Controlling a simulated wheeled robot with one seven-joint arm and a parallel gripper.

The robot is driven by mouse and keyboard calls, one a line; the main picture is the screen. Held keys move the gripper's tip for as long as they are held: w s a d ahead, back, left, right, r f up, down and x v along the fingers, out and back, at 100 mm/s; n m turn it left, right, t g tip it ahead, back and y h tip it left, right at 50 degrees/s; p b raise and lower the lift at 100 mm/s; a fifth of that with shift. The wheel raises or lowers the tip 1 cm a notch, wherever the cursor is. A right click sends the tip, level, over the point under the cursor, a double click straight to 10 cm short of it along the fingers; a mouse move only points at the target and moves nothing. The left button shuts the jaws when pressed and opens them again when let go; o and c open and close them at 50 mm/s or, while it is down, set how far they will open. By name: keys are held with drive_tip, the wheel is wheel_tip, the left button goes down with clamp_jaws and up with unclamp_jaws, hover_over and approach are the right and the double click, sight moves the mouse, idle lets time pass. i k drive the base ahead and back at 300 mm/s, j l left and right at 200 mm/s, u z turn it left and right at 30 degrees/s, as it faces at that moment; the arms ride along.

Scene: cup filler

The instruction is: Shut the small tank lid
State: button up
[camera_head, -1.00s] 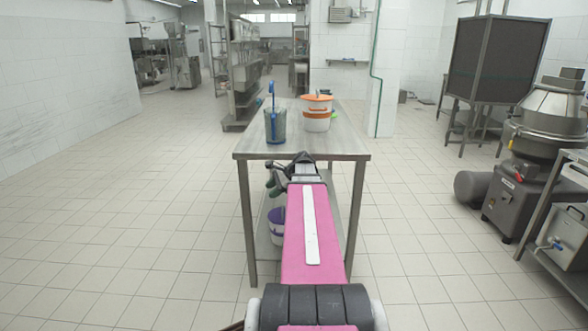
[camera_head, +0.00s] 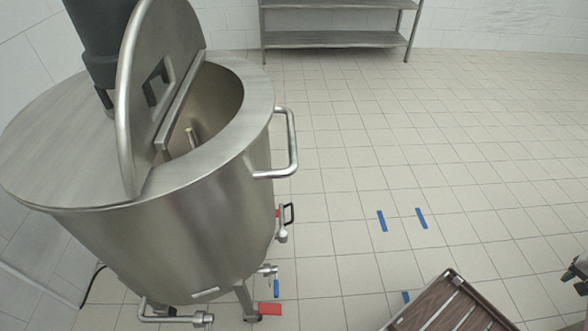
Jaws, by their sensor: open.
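A large round steel tank (camera_head: 195,225) stands at the left in the head view. Its half-round lid (camera_head: 150,75) is raised and stands nearly upright on the tank's top, with a cutout and a thin straight edge bar near its base. The opening (camera_head: 215,105) beside the lid is uncovered and shows the bare inner wall and part of a rod. A bent handle (camera_head: 292,145) sticks out from the tank's right side. I cannot make out my gripper in the current view.
A dark motor housing (camera_head: 100,35) stands on the tank top behind the lid. Valves and pipes (camera_head: 268,270) stick out low on the tank. A brown slatted object (camera_head: 450,305) is at the bottom right. A steel shelf (camera_head: 340,38) stands at the back.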

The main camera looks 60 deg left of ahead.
sight(172, 31)
drive_tip(key=i+j+u, duration=0.1)
drive_tip(key=u, duration=0.4)
drive_tip(key=i+j+u, duration=0.1)
drive_tip(key=u, duration=0.35)
